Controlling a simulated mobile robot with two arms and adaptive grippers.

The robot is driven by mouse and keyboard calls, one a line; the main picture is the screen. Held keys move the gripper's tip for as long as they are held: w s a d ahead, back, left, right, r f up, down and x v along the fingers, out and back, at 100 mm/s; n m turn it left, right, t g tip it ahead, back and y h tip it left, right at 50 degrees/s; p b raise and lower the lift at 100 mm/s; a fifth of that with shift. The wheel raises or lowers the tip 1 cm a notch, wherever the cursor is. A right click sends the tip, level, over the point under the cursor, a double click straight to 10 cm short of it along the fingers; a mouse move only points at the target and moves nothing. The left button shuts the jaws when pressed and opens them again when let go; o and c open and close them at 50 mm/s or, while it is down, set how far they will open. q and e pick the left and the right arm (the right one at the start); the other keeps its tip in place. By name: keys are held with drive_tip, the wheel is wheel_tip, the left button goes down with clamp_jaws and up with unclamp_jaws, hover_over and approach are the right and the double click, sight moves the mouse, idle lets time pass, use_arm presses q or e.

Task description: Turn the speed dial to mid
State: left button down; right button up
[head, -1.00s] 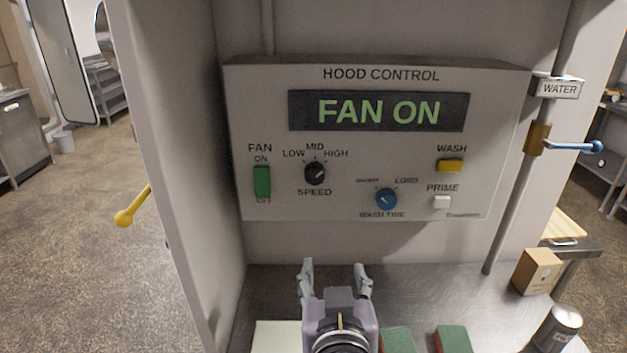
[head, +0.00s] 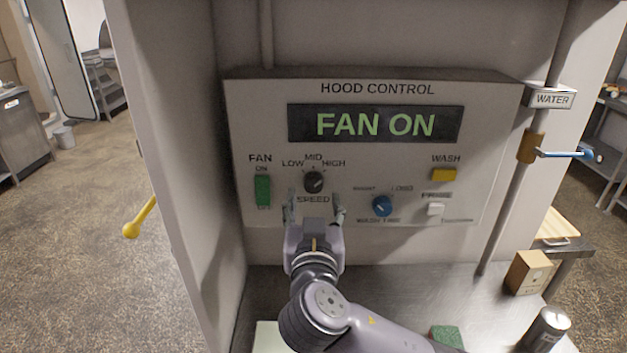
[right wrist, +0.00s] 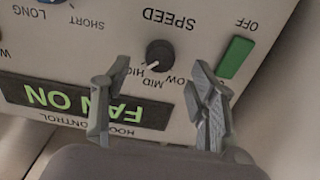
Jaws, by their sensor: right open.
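The speed dial (head: 314,182) is a round black knob on the grey hood control panel (head: 470,120), with LOW, MID and HIGH marked above it. Its light mark seems to point up and right, toward HIGH; it also shows in the right wrist view (right wrist: 160,53), upside down. My right gripper (head: 315,208) is open and empty, just below the dial in the head view, fingers spread to either side. In the right wrist view, the dial appears between and beyond the fingertips (right wrist: 157,80), apart from them. My left gripper is not in view.
The display (head: 375,124) reads FAN ON. A green fan switch (head: 263,190) is left of the dial; a blue wash time dial (head: 382,206), yellow wash button (head: 444,174) and white prime button (head: 435,209) are right. A metal counter (head: 450,290) lies below.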

sight(314, 188)
drive_tip(key=w+p, duration=0.1)
drive_tip(key=w, duration=0.4)
drive_tip(key=shift+c, duration=0.6)
drive_tip(key=c, duration=1)
